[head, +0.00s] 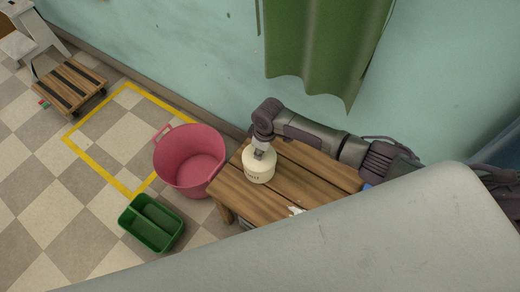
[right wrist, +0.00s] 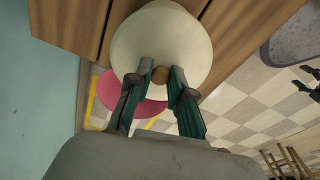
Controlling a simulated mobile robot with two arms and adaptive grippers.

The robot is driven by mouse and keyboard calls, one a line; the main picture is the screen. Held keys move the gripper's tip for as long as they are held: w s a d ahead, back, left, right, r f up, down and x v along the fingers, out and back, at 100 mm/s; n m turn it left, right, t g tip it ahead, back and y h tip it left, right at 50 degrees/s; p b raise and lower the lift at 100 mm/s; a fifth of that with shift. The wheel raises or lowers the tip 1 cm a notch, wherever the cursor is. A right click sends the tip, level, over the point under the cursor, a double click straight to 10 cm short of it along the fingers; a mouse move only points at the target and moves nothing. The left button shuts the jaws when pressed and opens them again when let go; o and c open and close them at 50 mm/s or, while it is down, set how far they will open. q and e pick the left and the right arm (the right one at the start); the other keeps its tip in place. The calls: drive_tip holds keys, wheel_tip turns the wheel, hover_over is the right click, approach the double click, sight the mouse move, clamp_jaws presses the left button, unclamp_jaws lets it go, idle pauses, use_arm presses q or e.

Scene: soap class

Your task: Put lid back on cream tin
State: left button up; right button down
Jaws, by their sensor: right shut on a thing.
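The cream tin (head: 260,168) stands upright near the left end of a wooden table (head: 310,183), with dark lettering on its side. My right gripper (head: 264,152) points down at its top. In the right wrist view, my right gripper (right wrist: 158,80) is shut on the small brown knob (right wrist: 159,74) of the round cream-coloured lid (right wrist: 158,32). The lid is over the tin; I cannot tell whether it is seated or slightly above the rim. My left gripper does not show in the head view; small dark fingers at the right edge of the right wrist view may be it.
A pink tub (head: 190,160) stands on the floor left of the table, with a green divided caddy (head: 152,223) in front of it. A slatted wooden trolley (head: 72,87) is at the far left. A green curtain (head: 325,45) hangs behind. White scraps (head: 296,211) lie on the table's front edge.

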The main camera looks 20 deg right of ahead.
idle(0.3)
drive_tip(key=c, duration=1)
unclamp_jaws()
drive_tip(key=shift+o, duration=0.3)
drive_tip(key=o, duration=0.5)
drive_tip(key=shift+c, duration=0.2)
drive_tip(key=shift+r, duration=0.1)
drive_tip(key=shift+r+p, duration=3.45)
drive_tip(key=shift+p, duration=0.4)
drive_tip(key=shift+c, duration=0.3)
